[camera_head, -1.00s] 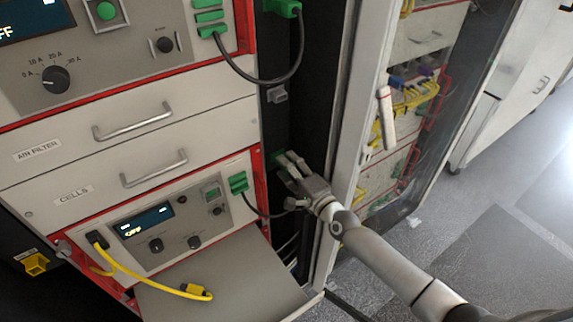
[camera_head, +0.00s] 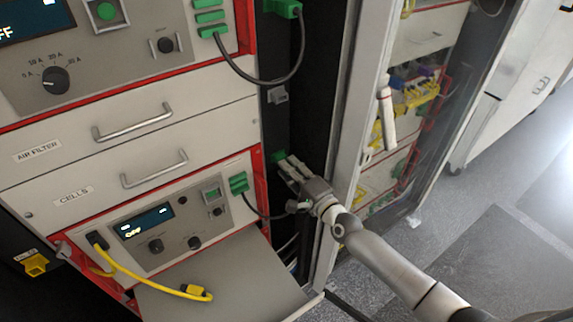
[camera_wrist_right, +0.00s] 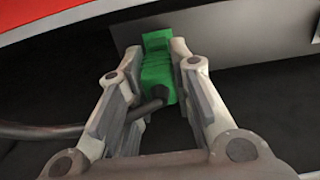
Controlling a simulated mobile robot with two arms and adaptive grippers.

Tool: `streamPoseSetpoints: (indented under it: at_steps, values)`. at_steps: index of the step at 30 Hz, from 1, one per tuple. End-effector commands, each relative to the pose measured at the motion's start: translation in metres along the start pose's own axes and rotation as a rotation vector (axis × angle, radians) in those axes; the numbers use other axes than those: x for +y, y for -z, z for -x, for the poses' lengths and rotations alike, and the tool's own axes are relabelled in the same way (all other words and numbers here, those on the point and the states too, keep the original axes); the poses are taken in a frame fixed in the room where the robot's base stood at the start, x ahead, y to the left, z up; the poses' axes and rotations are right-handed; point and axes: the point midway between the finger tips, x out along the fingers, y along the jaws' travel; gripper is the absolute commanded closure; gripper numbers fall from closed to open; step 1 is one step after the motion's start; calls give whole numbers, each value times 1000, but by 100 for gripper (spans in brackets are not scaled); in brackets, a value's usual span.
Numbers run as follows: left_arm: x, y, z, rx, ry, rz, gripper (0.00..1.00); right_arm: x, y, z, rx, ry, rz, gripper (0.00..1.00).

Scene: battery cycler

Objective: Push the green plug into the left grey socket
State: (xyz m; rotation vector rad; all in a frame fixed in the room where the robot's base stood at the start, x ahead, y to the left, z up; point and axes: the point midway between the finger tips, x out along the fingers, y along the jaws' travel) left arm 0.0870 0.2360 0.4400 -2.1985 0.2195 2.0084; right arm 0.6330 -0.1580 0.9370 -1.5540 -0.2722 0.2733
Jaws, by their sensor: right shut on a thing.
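My right gripper (camera_head: 284,163) is shut on the green plug (camera_head: 277,156) at the dark strip beside the lower cabinet unit. In the right wrist view the green plug (camera_wrist_right: 157,72) sits between the two fingers of the gripper (camera_wrist_right: 160,62), with a dark cable leaving its near end to the left. The plug's far end is up against or close to a grey strip (camera_wrist_right: 240,52); I cannot tell whether it is inside a socket. A grey socket (camera_head: 277,95) shows higher on the dark strip and is empty. Any socket behind the plug is hidden. My left gripper is not in view.
Another green connector (camera_head: 238,182) sits on the lower panel, its dark cable running towards my right gripper. A green plug (camera_head: 286,8) with a looping cable is at the top. A yellow cable (camera_head: 160,284) lies over the grey shelf (camera_head: 245,275). A metal frame post (camera_head: 345,120) stands close right.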

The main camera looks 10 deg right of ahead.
Motion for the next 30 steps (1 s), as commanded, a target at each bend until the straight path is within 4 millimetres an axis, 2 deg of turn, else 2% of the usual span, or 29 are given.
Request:
streamPoseSetpoints:
  at_steps: [30]
  values:
    - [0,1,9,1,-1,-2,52,0,0,42,0,-1,0,92]
